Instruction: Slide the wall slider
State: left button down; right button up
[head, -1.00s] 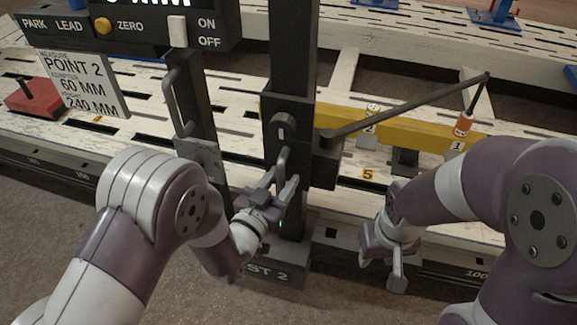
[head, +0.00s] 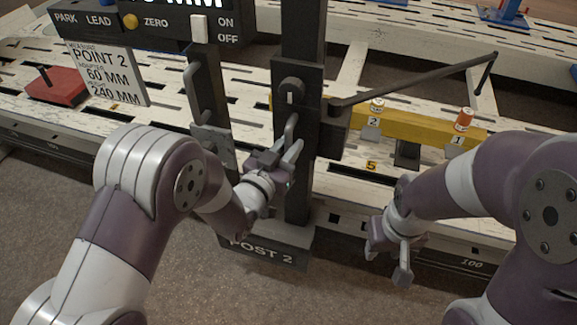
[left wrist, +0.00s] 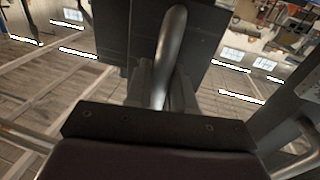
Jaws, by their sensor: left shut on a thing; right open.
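The slider is a black carriage block (head: 291,117) on the upright dark post (head: 303,35) marked POST 2. It has a round knob and a grey bar handle (head: 291,131). My left gripper (head: 287,157) is shut on the lower part of this handle. In the left wrist view the handle (left wrist: 173,45) runs down between the fingers (left wrist: 155,90); their tips are partly hidden. My right gripper (head: 391,262) is open and empty at the bench's front edge.
A yellow beam (head: 418,127) carries adapters at 1 and 2 (head: 376,106). A console (head: 140,25) with a yellow ZERO button and ON/OFF switch stands left. A sign (head: 108,72) reads POINT 2, 60 MM, 240 MM. A red block (head: 56,88) lies far left.

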aim_at(288, 128)
pick_arm(q)
notch_tip(288, 128, up, 11)
jog(key=p, duration=0.5)
jog(key=shift+f+p, duration=0.15)
jog(key=shift+p, duration=0.2)
jog(key=c, duration=1.1)
grip_release()
jog(key=shift+f, duration=0.1)
jog(key=v, duration=1.2)
jog(key=shift+s+a, duration=0.2)
jog(key=shift+s, duration=0.1)
